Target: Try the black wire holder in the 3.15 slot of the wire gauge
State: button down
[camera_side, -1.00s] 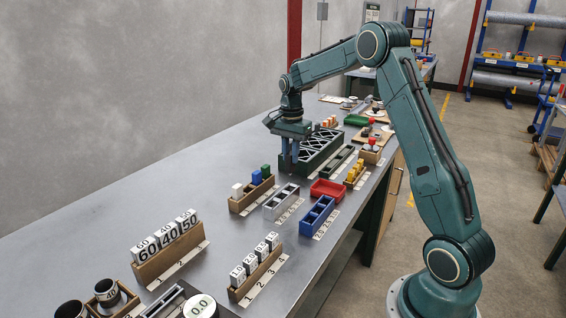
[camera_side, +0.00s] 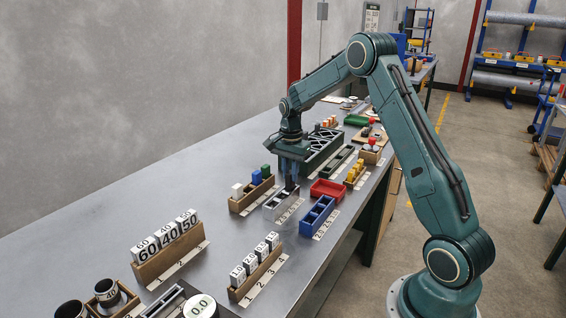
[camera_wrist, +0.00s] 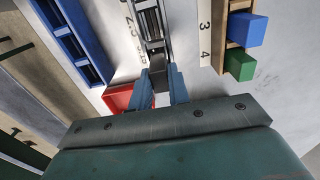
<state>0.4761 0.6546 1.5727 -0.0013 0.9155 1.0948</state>
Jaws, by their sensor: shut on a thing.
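The wire gauge appears to be the grey slotted rack (camera_side: 276,208), with a white number strip beside it. It also shows in the wrist view (camera_wrist: 149,14), running up from my fingers. A strip figure reads about 2.5; the one nearest my fingers is too blurred to read surely. My gripper (camera_side: 290,186) is low over the rack's far end, pointing down. In the wrist view, my gripper (camera_wrist: 161,84) is shut on a dark piece (camera_wrist: 161,72), apparently the black wire holder. Its lower end is hidden, so I cannot tell whether it sits in a slot.
A blue slotted rack (camera_side: 307,222) and a red tray (camera_side: 328,188) stand close on the right. A wooden rack (camera_side: 238,204) with white, blue and green blocks is on the left. A dark green lattice-topped box (camera_side: 322,152) is behind.

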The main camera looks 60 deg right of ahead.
aim_at(290, 172)
jog(key=shift+f, duration=0.3)
jog(key=c, duration=1.3)
grip_release()
jog(key=shift+o, duration=0.2)
jog(key=shift+r, duration=0.15)
notch_tip(290, 172, up, 14)
jog(key=shift+f, duration=0.2)
